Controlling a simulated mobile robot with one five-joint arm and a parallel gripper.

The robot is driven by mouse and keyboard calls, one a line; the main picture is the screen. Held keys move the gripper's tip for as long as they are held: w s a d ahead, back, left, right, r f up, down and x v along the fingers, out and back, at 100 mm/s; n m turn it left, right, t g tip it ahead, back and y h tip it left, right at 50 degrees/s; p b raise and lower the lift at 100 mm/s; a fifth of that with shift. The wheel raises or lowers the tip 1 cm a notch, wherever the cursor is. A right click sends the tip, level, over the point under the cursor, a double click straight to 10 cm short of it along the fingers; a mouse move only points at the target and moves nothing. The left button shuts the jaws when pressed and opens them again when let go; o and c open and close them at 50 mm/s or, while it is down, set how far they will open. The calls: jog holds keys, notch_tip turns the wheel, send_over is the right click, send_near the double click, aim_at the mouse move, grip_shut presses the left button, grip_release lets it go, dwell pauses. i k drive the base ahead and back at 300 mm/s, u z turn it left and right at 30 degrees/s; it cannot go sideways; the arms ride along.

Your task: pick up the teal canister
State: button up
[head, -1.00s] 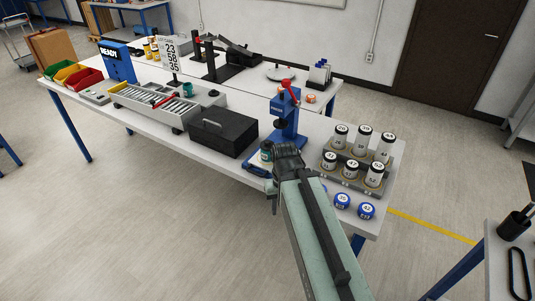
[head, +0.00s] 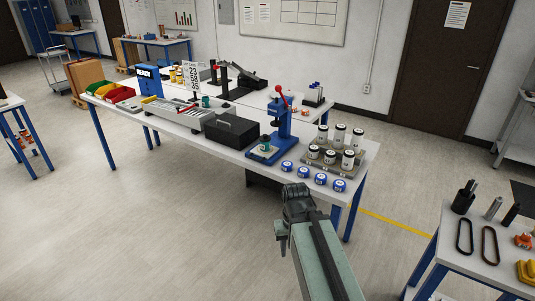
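A small teal canister (head: 265,142) stands upright on the base of the blue press (head: 282,123), with a pale disc or surface under it. Another small teal item (head: 205,101) stands farther back, beside the grey roller conveyor (head: 178,112); I cannot tell which of the two is meant. My gripper (head: 297,188) is in front of the bench, lower than and to the right of the press, apart from both teal things. It is seen from behind, its fingers are hidden, and I cannot tell whether it is open.
Blue round tins (head: 321,178) line the bench's front edge, with white jars (head: 348,158) on a rack behind. A black box (head: 231,131) stands left of the press. A second table (head: 480,255) is at the right. Floor in front of the bench is clear.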

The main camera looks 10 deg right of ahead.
aim_at(264, 146)
jog(key=u, duration=0.4)
jog(key=i, duration=0.75)
jog(key=u, duration=1.15)
jog(key=i, duration=1.3)
jog(key=z, duration=0.05)
